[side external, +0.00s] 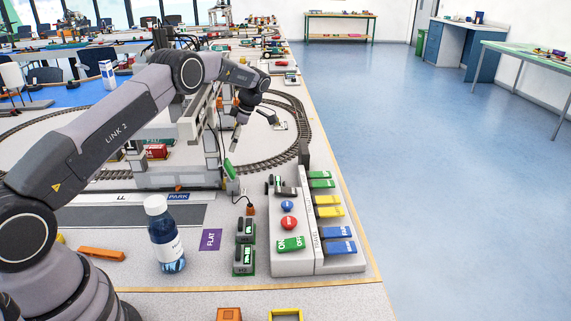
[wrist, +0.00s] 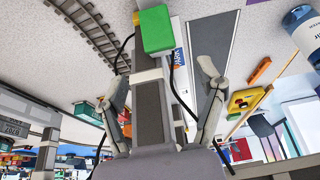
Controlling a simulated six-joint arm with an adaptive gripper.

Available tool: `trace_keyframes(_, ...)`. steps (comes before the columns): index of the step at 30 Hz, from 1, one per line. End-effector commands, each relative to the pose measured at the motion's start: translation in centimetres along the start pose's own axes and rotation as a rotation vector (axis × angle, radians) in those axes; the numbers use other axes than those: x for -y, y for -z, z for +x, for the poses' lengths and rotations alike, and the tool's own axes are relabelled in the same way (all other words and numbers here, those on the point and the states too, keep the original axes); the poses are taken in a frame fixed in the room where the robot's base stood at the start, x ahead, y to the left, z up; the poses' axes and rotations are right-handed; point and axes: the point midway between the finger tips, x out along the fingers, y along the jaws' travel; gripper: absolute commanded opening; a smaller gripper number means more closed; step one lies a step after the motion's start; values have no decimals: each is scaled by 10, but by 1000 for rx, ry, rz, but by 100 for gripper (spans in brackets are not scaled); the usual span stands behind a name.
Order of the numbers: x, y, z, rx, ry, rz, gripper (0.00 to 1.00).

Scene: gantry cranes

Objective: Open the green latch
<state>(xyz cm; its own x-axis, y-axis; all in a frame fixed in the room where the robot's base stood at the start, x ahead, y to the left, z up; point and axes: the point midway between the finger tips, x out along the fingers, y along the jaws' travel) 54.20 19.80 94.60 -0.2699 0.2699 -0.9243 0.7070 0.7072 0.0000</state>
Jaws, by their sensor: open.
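The green latch (side external: 230,169) is a small tilted green piece low on the near leg of the white gantry crane (side external: 210,125). In the wrist view a green block (wrist: 157,31), which looks like the same latch, sits at the top centre on a grey post (wrist: 149,112). My gripper (side external: 252,130) is above and slightly right of the latch in the side view, apart from it. In the wrist view its fingers (wrist: 165,75) are spread on either side of the post, with nothing held. Whether they touch the post cannot be told.
A control panel (side external: 291,262) with colored switches stands at the front right. Boxes marked H1 and H2 (side external: 244,260), a purple FLAT card (side external: 211,240) and a blue bottle (side external: 166,240) are in front. Curved track (side external: 290,115) runs behind my gripper. Dark cables hang beside the post.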

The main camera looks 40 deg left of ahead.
Motion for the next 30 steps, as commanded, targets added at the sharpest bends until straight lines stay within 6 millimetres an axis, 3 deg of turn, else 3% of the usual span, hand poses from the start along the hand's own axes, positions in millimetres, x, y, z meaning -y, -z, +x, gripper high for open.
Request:
trace_keyframes(6,1,1,51,-3,4,0,70)
trace_keyframes(12,0,0,81,-1,2,0,70)
trace_keyframes(18,0,0,94,-1,1,0,70)
trace_keyframes(26,0,0,95,-1,0,0,70)
trace_keyframes(30,0,0,94,-1,0,0,51)
